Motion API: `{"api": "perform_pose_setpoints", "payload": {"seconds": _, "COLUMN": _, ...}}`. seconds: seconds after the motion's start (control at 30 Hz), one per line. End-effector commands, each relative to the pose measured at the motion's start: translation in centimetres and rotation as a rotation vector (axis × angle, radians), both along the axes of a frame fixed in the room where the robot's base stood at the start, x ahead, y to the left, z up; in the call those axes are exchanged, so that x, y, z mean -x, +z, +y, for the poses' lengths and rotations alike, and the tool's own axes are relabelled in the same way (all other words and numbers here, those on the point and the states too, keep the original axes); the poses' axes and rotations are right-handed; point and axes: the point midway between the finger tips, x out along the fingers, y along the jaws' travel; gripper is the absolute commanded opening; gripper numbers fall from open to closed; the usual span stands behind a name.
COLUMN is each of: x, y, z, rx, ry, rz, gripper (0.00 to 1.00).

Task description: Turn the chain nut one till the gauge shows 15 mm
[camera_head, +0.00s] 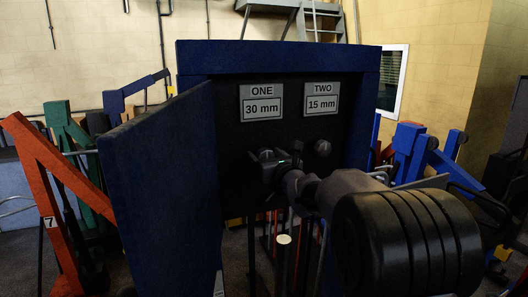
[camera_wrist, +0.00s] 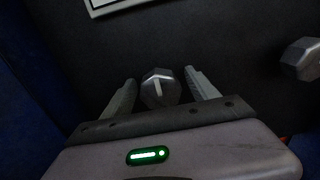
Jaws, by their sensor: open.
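A dark panel inside a blue frame carries two plates: the plate ONE (camera_head: 261,102) reads 30 mm and the plate TWO (camera_head: 322,98) reads 15 mm. Nut one (camera_wrist: 161,88), a grey hex head with a pale line across its face, shows between my fingers in the wrist view. My gripper (camera_head: 268,160) is at the panel below plate ONE. In the wrist view my gripper (camera_wrist: 161,97) is open, with one finger on each side of nut one and a gap on both sides. Nut two (camera_head: 322,148) is free, to the right.
An open blue door (camera_head: 165,180) stands close on the left of the panel. The blue frame edge (camera_head: 363,110) bounds the right. An orange jack (camera_head: 45,185) and blue jacks (camera_head: 415,150) stand on either side. A pale-topped post (camera_head: 283,240) stands below my gripper.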

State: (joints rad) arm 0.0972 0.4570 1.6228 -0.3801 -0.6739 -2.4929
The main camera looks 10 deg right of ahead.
Motion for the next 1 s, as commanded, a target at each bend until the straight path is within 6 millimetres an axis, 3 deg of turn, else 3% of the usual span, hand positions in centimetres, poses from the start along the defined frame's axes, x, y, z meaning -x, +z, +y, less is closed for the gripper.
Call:
{"api": "perform_pose_setpoints", "payload": {"seconds": 0.23, "x": -0.1, "y": -0.05, "z": 0.03, "rx": -0.001, "ry": 0.0, "rz": 0.0, "gripper": 0.69}}
{"api": "perform_pose_setpoints", "payload": {"seconds": 0.5, "x": -0.08, "y": -0.03, "z": 0.02, "rx": -0.001, "ry": 0.0, "rz": 0.0, "gripper": 0.16}}
{"api": "perform_pose_setpoints", "payload": {"seconds": 0.57, "x": -0.08, "y": -0.02, "z": 0.02, "rx": -0.001, "ry": 0.0, "rz": 0.0, "gripper": 0.06}}
{"api": "perform_pose_setpoints", "payload": {"seconds": 1.0, "x": -0.09, "y": -0.38, "z": -0.08, "rx": -0.13, "ry": 0.0, "rz": 0.024, "gripper": 0.06}}
